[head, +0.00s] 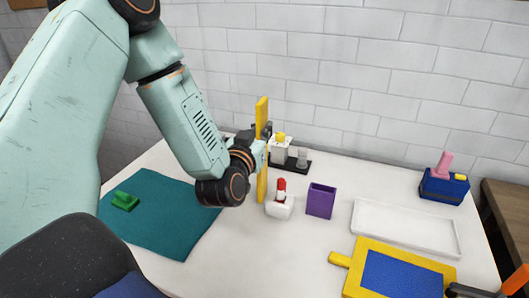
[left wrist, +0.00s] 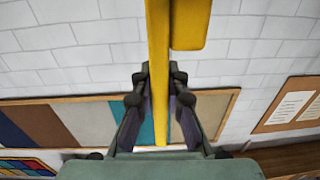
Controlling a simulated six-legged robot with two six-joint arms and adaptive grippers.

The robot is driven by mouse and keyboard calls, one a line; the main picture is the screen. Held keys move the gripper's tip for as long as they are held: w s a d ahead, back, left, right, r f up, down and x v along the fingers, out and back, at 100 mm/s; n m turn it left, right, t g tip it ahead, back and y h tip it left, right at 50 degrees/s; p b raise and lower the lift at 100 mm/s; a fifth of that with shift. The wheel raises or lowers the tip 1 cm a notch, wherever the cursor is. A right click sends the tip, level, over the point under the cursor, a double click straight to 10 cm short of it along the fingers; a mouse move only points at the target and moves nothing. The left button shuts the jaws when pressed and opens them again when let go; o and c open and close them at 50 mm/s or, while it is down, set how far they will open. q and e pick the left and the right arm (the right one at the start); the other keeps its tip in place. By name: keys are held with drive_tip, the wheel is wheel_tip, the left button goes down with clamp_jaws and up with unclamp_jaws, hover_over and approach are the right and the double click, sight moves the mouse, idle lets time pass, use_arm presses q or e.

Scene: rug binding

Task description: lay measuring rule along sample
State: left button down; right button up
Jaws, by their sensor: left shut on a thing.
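My left gripper (head: 262,150) is shut on a long yellow measuring rule (head: 262,112). The rule stands upright in the jaws, above and below them, in front of the wall. Its lower end is close to the table; I cannot tell whether it touches. In the left wrist view the rule (left wrist: 158,70) runs between the fingers of the left gripper (left wrist: 159,80), with a wider yellow part (left wrist: 190,25) beside it. A flat teal cloth (head: 160,225), which looks like the sample, lies at the table's left, partly hidden by my arm. My right gripper is not seen.
A green block (head: 125,201) sits on the cloth. A yellow-framed blue board (head: 400,275) lies in front. A blue caddy (head: 444,188) is back right.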

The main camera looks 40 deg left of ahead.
use_arm(q)
drive_tip(key=f, duration=0.3)
drive_tip(key=f+b, duration=0.1)
drive_tip(key=shift+a+f, duration=0.25)
drive_tip(key=shift+a, duration=0.05)
drive_tip(key=c, duration=1.7)
unclamp_jaws()
drive_tip(key=shift+a+f, duration=0.15)
drive_tip(key=shift+a, duration=0.15)
drive_tip(key=o, duration=0.3)
drive_tip(key=shift+d, duration=0.4)
drive_tip(key=shift+s+a, duration=0.25)
drive_tip(key=shift+s, duration=0.05)
drive_tip(key=v, duration=1.1)
drive_tip(key=shift+d, duration=0.15)
drive_tip(key=shift+o, duration=0.6)
drive_tip(key=shift+r, duration=0.35)
drive_tip(key=shift+w+a+r+p, duration=0.8)
drive_tip(key=shift+w+r+p, duration=0.1)
drive_tip(key=shift+w, duration=1.55)
drive_tip(key=shift+w+a+r+p, duration=0.85)
drive_tip(key=shift+w, duration=1.6)
drive_tip(key=shift+w+a+r+p, duration=0.8)
drive_tip(key=shift+w+r+p, duration=0.1)
drive_tip(key=shift+w, duration=1.55)
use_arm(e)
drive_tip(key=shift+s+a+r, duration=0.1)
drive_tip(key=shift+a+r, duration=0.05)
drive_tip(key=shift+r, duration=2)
